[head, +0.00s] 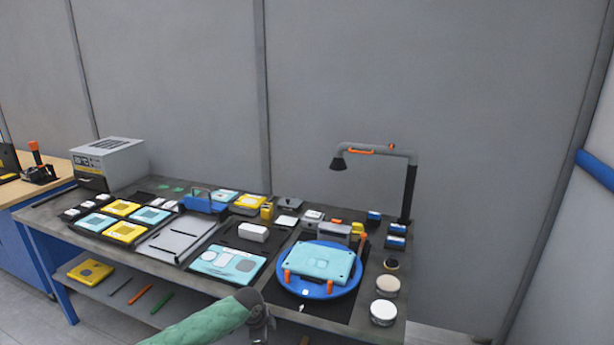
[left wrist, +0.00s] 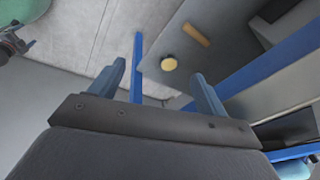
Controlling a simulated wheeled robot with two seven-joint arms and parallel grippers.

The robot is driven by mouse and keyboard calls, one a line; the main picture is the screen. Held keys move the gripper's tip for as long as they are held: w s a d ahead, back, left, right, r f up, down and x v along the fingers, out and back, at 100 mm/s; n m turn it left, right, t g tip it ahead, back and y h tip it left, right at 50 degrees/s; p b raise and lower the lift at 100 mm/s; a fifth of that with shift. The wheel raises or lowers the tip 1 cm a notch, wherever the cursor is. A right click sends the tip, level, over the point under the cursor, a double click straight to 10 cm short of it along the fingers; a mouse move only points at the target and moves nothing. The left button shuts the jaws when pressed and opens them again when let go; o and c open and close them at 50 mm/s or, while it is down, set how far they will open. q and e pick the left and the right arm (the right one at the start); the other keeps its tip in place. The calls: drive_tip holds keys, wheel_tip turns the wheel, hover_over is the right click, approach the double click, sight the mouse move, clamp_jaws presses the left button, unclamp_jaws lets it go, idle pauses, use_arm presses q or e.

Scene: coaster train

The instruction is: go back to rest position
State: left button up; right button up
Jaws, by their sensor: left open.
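In the left wrist view my left gripper (left wrist: 158,80) has its two blue-grey fingers spread wide, with nothing between them. Beyond them are the floor, a blue table leg (left wrist: 138,65) and a grey panel (left wrist: 195,45) bearing a round yellowish piece. In the head view a green arm segment of mine with a dark end reaches in from the lower left, in front of the bench's front edge. No fingers can be made out there.
The grey workbench (head: 365,320) holds several trays, a blue turntable (head: 340,290) carrying a light-blue plate (head: 320,262), white round tins (head: 383,312) and a lamp (head: 410,185). A grey box (head: 110,160) stands at its left end. A lower shelf (head: 120,308) holds coloured rods.

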use_arm(q)
drive_tip(key=s+d+f+n+b, duration=0.1)
drive_tip(key=s+f+n, duration=0.2)
drive_tip(key=s+f, duration=0.5)
drive_tip(key=s+f+n+t+b, duration=0.1)
drive_tip(key=s+f+n, duration=0.25)
drive_tip(key=f, duration=0.85)
drive_tip(key=s+d+f+n+b, duration=0.1)
drive_tip(key=s+f+n, duration=0.1)
drive_tip(key=s+f, duration=0.6)
drive_tip(key=s+a+f+n+b, duration=0.1)
drive_tip(key=s+a+f+n, duration=0.1)
drive_tip(key=s+f, duration=0.5)
drive_tip(key=s+a+f+n+y+b, duration=0.1)
drive_tip(key=s+a+f, duration=0.3)
drive_tip(key=s, duration=0.9)
drive_tip(key=s+a+f+n+g+y+b, duration=0.1)
drive_tip(key=s+a+f+n, duration=0.2)
drive_tip(key=s+f, duration=0.7)
drive_tip(key=shift+s+n, duration=0.25)
drive_tip(key=shift+n, duration=0.2)
use_arm(e)
drive_tip(key=w+a+r, duration=0.3)
drive_tip(key=w+r, duration=0.4)
drive_tip(key=w, duration=0.3)
drive_tip(key=shift+w+a+r, duration=0.15)
drive_tip(key=shift+a, duration=0.15)
use_arm(q)
drive_tip(key=shift+a, duration=0.1)
